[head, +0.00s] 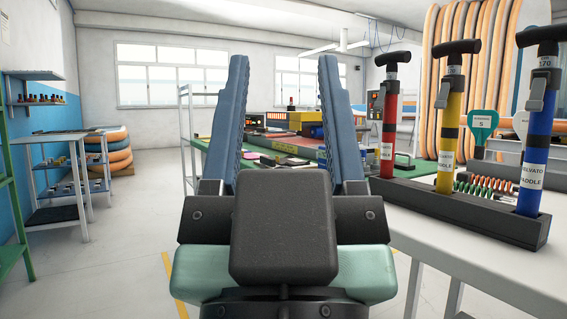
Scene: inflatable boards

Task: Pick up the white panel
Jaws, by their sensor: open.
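My gripper (283,75) fills the middle of the head view. Its two long blue fingers point upward and stand well apart. No object shows between them except the distant room behind. I cannot pick out a white panel with certainty. The green-topped table (223,160) beyond my gripper holds several flat items, partly hidden by the fingers.
At right, a white table (430,229) holds a black rack (462,212) with red (390,125), yellow (448,125) and blue (537,140) pumps. Shelves (95,165) and a side table (50,137) stand at left. The floor (130,235) at left is clear.

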